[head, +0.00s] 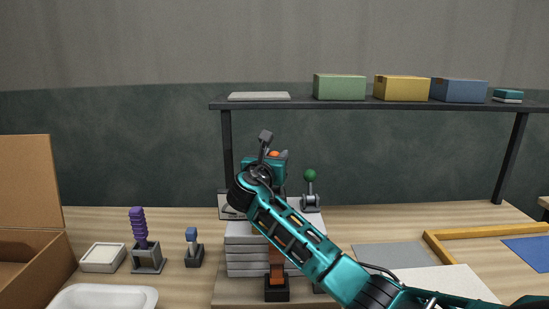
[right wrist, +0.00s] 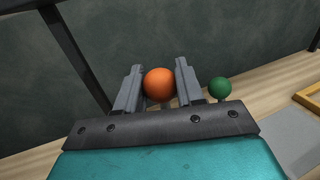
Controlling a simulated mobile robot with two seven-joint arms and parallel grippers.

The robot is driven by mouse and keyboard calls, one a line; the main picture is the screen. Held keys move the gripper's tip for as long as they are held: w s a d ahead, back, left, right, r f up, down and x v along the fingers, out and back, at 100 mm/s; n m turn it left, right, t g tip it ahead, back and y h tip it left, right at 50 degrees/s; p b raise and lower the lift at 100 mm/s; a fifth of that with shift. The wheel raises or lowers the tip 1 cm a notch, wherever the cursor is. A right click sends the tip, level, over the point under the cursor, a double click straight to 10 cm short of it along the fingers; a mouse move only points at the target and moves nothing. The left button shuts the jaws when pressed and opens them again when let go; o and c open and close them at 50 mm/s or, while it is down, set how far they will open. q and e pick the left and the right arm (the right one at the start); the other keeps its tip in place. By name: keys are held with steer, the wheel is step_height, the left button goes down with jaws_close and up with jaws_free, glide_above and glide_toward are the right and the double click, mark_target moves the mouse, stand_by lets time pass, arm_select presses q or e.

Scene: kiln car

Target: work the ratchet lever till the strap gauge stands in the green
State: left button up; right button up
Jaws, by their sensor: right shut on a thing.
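An orange ball knob (right wrist: 159,84), which looks like the ratchet lever's end, sits between the fingers of my right gripper (right wrist: 159,90) in the right wrist view. The gripper is shut on it. In the head view the orange knob (head: 275,153) shows at my right gripper (head: 277,157), above the stack. An orange strap (head: 277,262) runs down the front of a stack of pale slabs (head: 246,256). The lever's shaft and the ratchet body are hidden behind my right arm. I cannot make out the strap gauge or its reading. My left gripper is not in view.
A green-knobbed lever (head: 310,176) stands just right of the orange knob. A shelf (head: 300,103) with boxes spans behind. A cardboard box (head: 25,200) stands far left.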

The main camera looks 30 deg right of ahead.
jaws_close()
steer(key=shift+f, duration=0.1)
steer(key=shift+s+a+f+t+h+b, duration=0.15)
steer(key=shift+s+a+t+h+b, duration=0.2)
steer(key=shift+s+h+b, duration=0.2)
steer(key=s+m+t+h+b, duration=0.1)
steer(key=b, duration=0.1)
steer(key=a+f+t+h+b, duration=0.1)
steer(key=b, duration=0.2)
steer(key=shift+s+m+h, duration=0.35)
steer(key=shift+m, duration=0.05)
arm_select(q)
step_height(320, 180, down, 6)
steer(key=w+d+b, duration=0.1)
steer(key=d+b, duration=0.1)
steer(key=b, duration=0.1)
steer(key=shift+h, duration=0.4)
arm_select(e)
steer(key=shift+s+a+r+m+t+h, duration=0.1)
steer(key=shift+s+a+m+t+h, duration=0.3)
steer(key=shift+h, duration=0.3)
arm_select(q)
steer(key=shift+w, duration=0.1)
arm_select(e)
steer(key=shift+d, duration=0.1)
